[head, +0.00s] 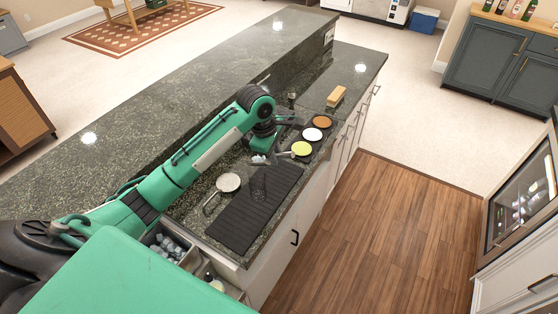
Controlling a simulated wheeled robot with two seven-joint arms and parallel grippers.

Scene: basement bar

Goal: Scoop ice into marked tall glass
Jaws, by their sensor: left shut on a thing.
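My left gripper (284,134) is over the bar counter beside the rimming tray, at the far end of the dark bar mat. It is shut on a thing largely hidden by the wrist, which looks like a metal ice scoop. Small whitish pieces, like ice (259,159), show beside it, above the mat's far end. A clear glass (260,184) seems to stand on the mat, faint against the black; no mark on it can be made out. The ice bin (168,247) with pale cubes is sunk at the near end, below my left arm. My right gripper is out of view.
The black mat (239,224) lies along the counter's edge. A round, pale-topped thing with a handle (228,182) stands left of it. The rimming tray has yellow-green (301,148), white (312,134) and brown discs. A wooden block (336,96) lies beyond. The raised bar top (150,115) is clear.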

